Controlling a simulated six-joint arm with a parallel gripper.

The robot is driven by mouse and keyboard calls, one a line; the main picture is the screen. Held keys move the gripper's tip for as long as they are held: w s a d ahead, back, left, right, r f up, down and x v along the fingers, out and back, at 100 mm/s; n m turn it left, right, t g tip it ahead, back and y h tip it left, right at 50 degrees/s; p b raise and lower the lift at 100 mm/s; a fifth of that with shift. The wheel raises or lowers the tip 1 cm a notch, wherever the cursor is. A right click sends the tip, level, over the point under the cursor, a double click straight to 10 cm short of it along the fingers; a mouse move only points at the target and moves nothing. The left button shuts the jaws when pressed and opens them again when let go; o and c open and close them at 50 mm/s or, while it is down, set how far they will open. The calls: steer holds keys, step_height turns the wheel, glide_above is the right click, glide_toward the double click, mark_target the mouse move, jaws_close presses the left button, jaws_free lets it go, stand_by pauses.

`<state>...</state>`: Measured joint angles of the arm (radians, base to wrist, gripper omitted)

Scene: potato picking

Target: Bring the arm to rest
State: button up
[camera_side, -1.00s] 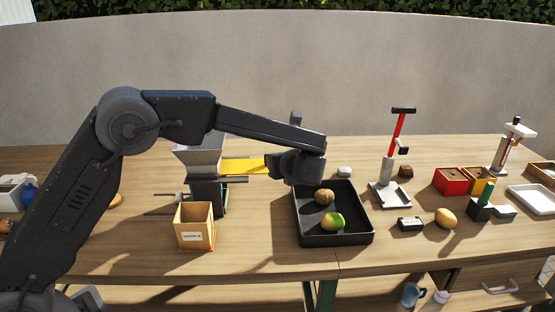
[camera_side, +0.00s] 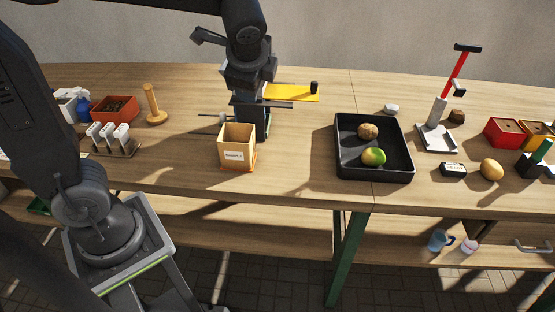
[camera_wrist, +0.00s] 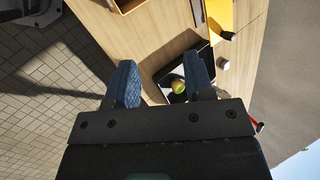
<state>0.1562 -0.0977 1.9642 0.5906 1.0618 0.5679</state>
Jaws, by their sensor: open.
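My gripper (camera_wrist: 160,82) is open in the wrist view, with nothing held between its two blue-padded fingers. Beyond the fingers, lower down, is the black tray (camera_wrist: 204,51) with a green-yellow fruit-like item (camera_wrist: 178,86). The black tray (camera_side: 345,166) stands to the right, apart from my arm, holding a brown potato (camera_side: 368,132) and the green item (camera_side: 373,157).
A red-handled press (camera_side: 437,112), a red box (camera_side: 503,133) and a yellow potato (camera_side: 491,169) are at right. The tabletop between sample box and tray is clear.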

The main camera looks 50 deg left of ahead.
steer(key=s+d+n+h, duration=0.2)
steer(key=s+n, duration=0.3)
steer(key=s, duration=0.2)
steer(key=s+d+f+n+t+h, duration=0.1)
steer(key=s+n+h, duration=0.2)
steer(key=s+n, duration=0.3)
steer(key=shift+s+d+f+t, duration=0.15)
steer(key=shift+s+d+t, duration=0.2)
steer(key=shift+s, duration=0.5)
